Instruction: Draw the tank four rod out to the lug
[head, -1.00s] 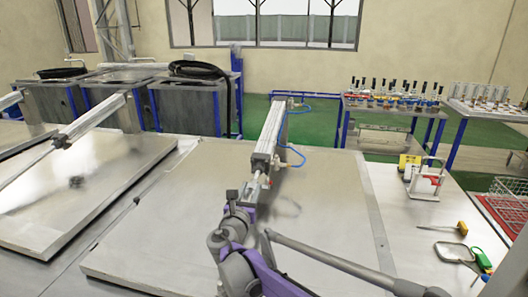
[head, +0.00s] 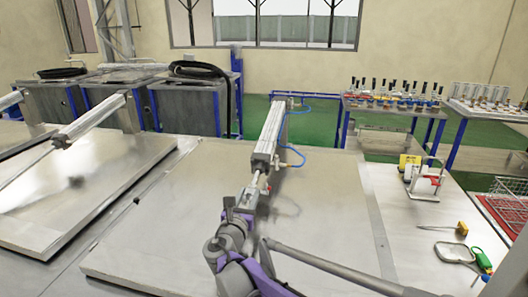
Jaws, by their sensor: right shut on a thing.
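The pneumatic cylinder (head: 270,137) is a silver barrel on a post behind the large flat metal lid (head: 330,215), angled down toward me. Its thin rod (head: 256,179) shows below the barrel. My right gripper (head: 246,198) is shut at the rod's near end, above the lid. Its fingers partly hide the rod end it grips. I cannot make out the lug on this lid; my purple and grey right arm covers part of the lid's near area. My left gripper is not in view.
A similar lid (head: 90,185) with its own cylinder (head: 92,122) lies to the left.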

